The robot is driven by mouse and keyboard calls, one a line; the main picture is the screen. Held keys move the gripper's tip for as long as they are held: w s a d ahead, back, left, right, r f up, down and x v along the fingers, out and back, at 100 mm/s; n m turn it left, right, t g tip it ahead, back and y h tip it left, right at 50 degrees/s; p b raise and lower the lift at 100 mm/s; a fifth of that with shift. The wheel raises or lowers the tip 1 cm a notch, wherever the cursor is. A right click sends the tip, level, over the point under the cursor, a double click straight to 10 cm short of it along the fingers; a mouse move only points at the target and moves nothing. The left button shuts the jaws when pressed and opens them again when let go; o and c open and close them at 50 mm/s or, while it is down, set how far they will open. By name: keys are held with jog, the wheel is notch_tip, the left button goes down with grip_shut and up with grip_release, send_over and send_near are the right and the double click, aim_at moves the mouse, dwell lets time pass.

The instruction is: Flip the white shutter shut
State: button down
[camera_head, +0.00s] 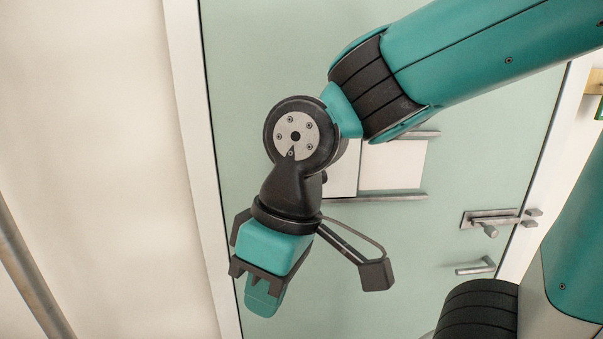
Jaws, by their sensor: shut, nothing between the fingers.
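A white panel (393,166), which looks like the shutter, sits between two grey rails on a pale green door (480,130). A second white area (345,172) shows just left of it, with a thin dark line between them. My arm hides the left and upper parts, so I cannot tell how far the shutter stands open. My gripper (262,300) is shut and empty, at the lower left of the panel in the picture. It points down in the picture and appears apart from the panel.
The lower rail (385,198) runs below the panel. A metal door handle (489,222) is on the door's right side, with another lever below it. A white frame (190,110) borders the door, with a bare pale wall (90,130) to the left.

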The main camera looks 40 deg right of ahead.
jog(key=w+d+r+m+h+p, duration=0.1)
jog(key=w+d+r+m+h, duration=0.1)
jog(key=w+d+m+h, duration=0.2)
jog(key=w+d+r+m+h+p, duration=0.1)
jog(key=w+d+r+m+h, duration=0.2)
jog(key=w+m, duration=0.3)
jog(key=w+d+r+m+h+p, duration=0.2)
jog(key=w+d+m+h, duration=0.2)
jog(key=w, duration=0.8)
jog(key=shift+d+r+m+h, duration=0.3)
jog(key=shift+d+r+m, duration=0.05)
jog(key=shift+d+m, duration=0.1)
jog(key=shift+w+d, duration=0.1)
jog(key=s+d+f+p, duration=0.1)
jog(key=d+f+p, duration=0.2)
jog(key=d+f, duration=0.3)
jog(key=shift+s+d+f, duration=0.3)
jog(key=shift+d+f, duration=0.1)
jog(key=shift+d, duration=1.4)
